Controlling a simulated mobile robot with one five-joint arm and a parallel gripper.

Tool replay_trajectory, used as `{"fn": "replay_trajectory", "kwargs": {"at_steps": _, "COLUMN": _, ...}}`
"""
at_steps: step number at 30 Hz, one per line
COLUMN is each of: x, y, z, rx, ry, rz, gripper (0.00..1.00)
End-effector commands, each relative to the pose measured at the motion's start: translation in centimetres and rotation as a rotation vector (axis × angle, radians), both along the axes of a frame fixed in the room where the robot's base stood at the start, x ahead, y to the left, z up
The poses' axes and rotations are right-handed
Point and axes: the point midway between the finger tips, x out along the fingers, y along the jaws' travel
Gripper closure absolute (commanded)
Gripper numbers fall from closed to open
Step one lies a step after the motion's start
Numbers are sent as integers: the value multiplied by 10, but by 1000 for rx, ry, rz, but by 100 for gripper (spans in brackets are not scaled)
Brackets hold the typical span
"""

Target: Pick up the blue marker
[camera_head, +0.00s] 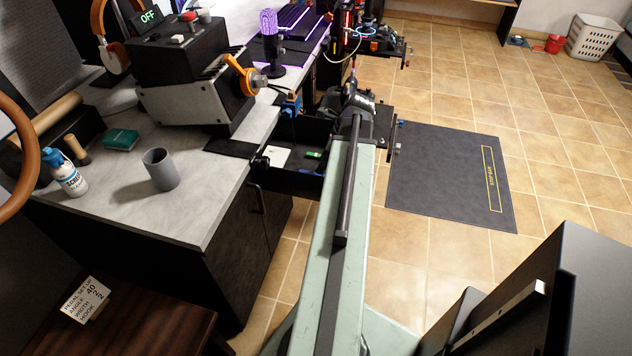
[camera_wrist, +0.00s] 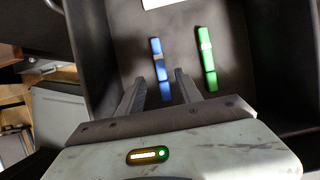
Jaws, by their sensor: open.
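The blue marker (camera_wrist: 158,62), with a pale band, lies in a dark open drawer (camera_wrist: 98,45). In the wrist view my gripper (camera_wrist: 159,75) is open, with one finger on each side of the marker's line. The near part of the marker shows between the fingers and its far end reaches beyond them. I see no contact, and I cannot tell the height of the fingers above it.
A green marker (camera_wrist: 206,58) lies right of the right finger; it also shows in the head view (camera_head: 314,155). A white card (camera_head: 275,157) lies in the drawer. The drawer walls stand close around. The desk (camera_head: 205,195) holds a grey cup (camera_head: 160,170).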

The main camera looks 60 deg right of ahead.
Motion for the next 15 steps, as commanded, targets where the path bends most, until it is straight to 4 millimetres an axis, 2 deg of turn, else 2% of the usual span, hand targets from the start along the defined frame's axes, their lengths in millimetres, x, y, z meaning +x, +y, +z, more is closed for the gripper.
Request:
{"fn": "replay_trajectory", "kwargs": {"at_steps": 5, "x": -1, "y": -1, "z": -11, "rx": 0, "ry": 0, "rz": -5, "gripper": 58}}
{"fn": "replay_trajectory", "kwargs": {"at_steps": 12, "x": 8, "y": 2, "z": -50, "rx": 0, "ry": 0, "rz": -6, "gripper": 58}}
{"fn": "replay_trajectory", "kwargs": {"at_steps": 15, "x": 11, "y": 3, "z": -52, "rx": 0, "ry": 0, "rz": -7, "gripper": 58}}
